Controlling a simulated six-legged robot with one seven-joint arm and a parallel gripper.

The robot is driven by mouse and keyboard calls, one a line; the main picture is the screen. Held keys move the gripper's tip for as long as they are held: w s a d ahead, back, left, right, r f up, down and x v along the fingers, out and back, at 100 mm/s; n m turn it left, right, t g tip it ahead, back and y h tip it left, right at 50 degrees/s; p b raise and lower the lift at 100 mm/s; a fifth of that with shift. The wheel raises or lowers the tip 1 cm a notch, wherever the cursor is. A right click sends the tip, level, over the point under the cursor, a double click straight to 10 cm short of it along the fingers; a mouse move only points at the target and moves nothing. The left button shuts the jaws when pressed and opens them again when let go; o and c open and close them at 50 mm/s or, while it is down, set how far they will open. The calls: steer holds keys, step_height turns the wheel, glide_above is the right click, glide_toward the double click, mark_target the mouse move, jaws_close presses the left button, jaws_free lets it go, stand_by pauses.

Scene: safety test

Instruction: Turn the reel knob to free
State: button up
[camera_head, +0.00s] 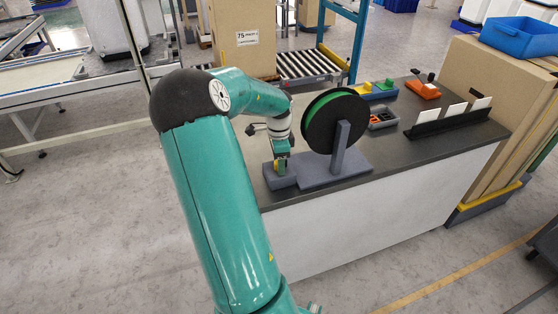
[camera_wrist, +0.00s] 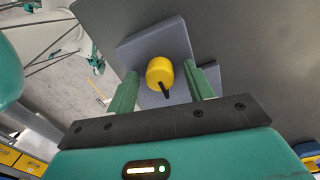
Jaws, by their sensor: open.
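The reel (camera_head: 337,122), a black-flanged spool with a green rim, stands upright on a grey stand on the dark counter. A grey block (camera_head: 280,180) sits at the left of its base. A yellow knob (camera_wrist: 159,72) with a black pointer is on the grey block in the wrist view; the pointer aims down and slightly right. My gripper (camera_wrist: 160,85) is open, one green finger on each side of the knob; I cannot tell whether either touches it. In the head view my gripper (camera_head: 280,168) points down at the block and hides most of the knob.
Cardboard boxes (camera_head: 490,110) stand right of the counter (camera_head: 400,150). A roller conveyor (camera_head: 312,66) is behind.

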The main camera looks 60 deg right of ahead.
steer(key=c, duration=1)
steer(key=shift+n, duration=0.4)
steer(key=shift+o, duration=0.2)
steer(key=n, duration=0.3)
steer(key=shift+n, duration=0.3)
steer(key=n, duration=0.9)
steer(key=shift+n, duration=2.3)
